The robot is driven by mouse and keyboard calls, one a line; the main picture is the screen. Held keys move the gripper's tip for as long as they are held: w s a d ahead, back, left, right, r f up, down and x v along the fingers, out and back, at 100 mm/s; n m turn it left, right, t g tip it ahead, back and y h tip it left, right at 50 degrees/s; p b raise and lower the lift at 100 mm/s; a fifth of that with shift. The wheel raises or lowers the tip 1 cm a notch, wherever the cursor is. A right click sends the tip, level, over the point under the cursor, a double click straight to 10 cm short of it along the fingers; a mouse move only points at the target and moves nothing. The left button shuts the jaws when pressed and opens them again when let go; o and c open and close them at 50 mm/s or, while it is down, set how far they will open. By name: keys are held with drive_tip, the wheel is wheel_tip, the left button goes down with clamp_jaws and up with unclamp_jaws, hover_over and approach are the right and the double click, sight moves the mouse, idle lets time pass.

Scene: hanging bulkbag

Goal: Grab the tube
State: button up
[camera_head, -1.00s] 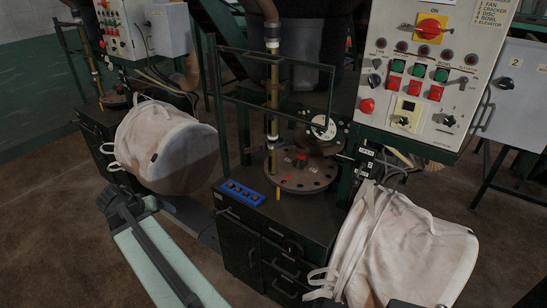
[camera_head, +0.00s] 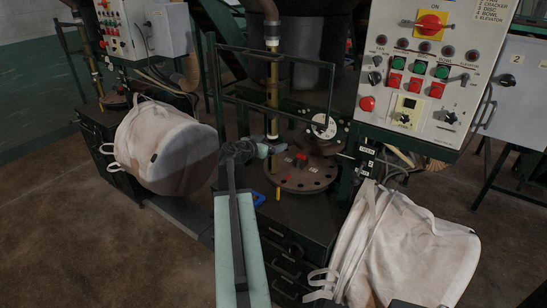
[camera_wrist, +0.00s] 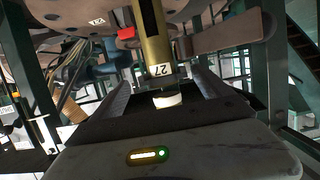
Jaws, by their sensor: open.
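A brass-coloured tube (camera_wrist: 156,38) with a dark band, a "27" label and a white end comes down from the top of the wrist view. Its white end shows between the two fingers of my gripper (camera_wrist: 163,84), which are apart and do not visibly grip it. In the head view my gripper (camera_head: 262,150) is at the left edge of the round disc. A tall yellow tube (camera_head: 273,85) with a white lower section stands behind it, and a short yellow piece (camera_head: 278,193) shows at the disc's front edge. I cannot tell which one the wrist view shows.
The dark round disc (camera_head: 305,180) sits on a black drawer cabinet (camera_head: 285,232). White bags hang left (camera_head: 165,148) and right (camera_head: 405,250). A control panel (camera_head: 425,95) stands at right. Open floor lies at left.

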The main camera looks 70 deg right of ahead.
sight(275, 140)
drive_tip(key=x, duration=0.2)
drive_tip(key=b+x, duration=0.1)
drive_tip(key=x, duration=0.2)
drive_tip(key=shift+w+d, duration=0.15)
drive_tip(key=shift+w, duration=0.05)
drive_tip(key=shift+c, duration=0.9)
clamp_jaws()
